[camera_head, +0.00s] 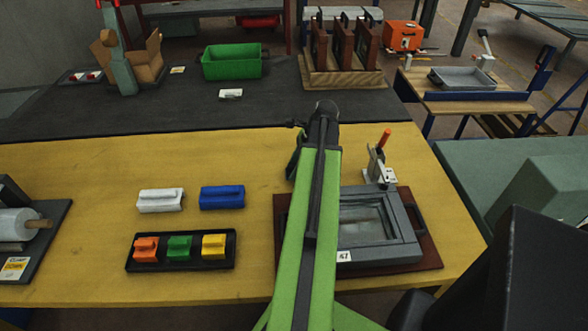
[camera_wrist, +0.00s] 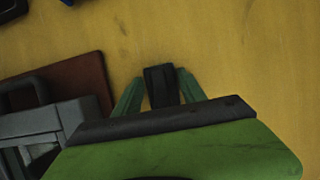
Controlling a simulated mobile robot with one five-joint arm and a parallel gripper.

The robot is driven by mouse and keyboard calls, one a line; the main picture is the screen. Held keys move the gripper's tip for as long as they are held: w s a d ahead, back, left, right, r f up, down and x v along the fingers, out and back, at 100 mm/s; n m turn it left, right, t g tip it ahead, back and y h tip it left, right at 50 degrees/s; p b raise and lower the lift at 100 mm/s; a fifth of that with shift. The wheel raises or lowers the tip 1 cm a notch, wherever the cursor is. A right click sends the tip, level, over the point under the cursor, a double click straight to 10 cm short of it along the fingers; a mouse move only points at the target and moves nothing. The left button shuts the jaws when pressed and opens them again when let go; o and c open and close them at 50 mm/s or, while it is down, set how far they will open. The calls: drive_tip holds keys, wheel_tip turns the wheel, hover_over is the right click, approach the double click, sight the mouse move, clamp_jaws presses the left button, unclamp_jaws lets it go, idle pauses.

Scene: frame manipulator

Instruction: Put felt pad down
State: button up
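In the wrist view, my gripper (camera_wrist: 160,78) has its two green fingers closed on the sides of a small dark block (camera_wrist: 161,88), which I take to be the felt pad. Plain yellow table top (camera_wrist: 245,60) shows beyond the fingertips. The height of the block above the table cannot be told. In the wrist view, the grey frame fixture (camera_wrist: 50,122) on its red-brown board (camera_wrist: 82,82) lies to the left of the fingers.
In the head view, the fixture (camera_head: 400,255) with an orange-handled clamp (camera_head: 382,160) stands at the right. White (camera_head: 160,201) and blue (camera_head: 222,198) blocks lie left of my arm, behind a black tray (camera_head: 190,263) with three coloured blocks. Yellow table is clear behind them.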

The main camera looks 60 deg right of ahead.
drive_tip(key=o, duration=0.3)
drive_tip(key=shift+r, duration=0.3)
drive_tip(key=p+v, duration=1.1)
drive_tip(key=v, duration=0.1)
drive_tip(key=shift+f, duration=0.15)
